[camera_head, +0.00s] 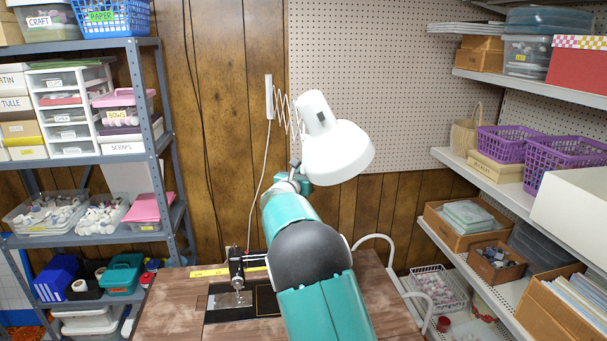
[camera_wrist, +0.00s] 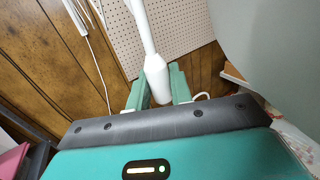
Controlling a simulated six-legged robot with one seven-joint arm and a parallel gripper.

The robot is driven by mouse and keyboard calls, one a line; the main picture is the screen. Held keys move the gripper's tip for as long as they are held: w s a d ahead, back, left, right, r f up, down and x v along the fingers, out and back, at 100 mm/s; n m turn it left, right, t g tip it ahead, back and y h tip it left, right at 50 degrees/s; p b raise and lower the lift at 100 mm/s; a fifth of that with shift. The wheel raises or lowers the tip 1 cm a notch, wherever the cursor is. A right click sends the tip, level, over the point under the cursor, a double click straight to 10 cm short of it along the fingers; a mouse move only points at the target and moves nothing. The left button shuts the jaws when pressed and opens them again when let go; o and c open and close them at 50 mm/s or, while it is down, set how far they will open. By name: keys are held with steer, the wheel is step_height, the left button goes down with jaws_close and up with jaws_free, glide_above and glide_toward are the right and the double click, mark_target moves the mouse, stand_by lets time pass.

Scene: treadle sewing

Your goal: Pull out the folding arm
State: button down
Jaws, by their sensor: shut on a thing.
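A white lamp (camera_head: 335,150) with a dome shade hangs from a zigzag folding arm (camera_head: 285,112) that runs from a white wall bracket (camera_head: 269,97) on the wood panelling. The folding arm is partly spread, and the shade hides its outer end. My gripper (camera_head: 300,181) is just under the shade's left edge, largely hidden behind my own arm. In the wrist view, the two green fingers of my gripper (camera_wrist: 160,84) are on either side of a white rod with a thick rounded end (camera_wrist: 157,70), shut on this part of the lamp.
A sewing machine (camera_head: 238,275) stands on the wooden table (camera_head: 175,300) below, with a yellow ruler (camera_head: 210,271) near it. Loaded shelves flank both sides. A white chair (camera_head: 417,300) is right of the table. Pegboard (camera_head: 400,80) covers the wall behind.

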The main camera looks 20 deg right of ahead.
steer(key=c, duration=1.3)
jaws_free()
steer(key=shift+w, duration=0.1)
steer(key=v, duration=1.4)
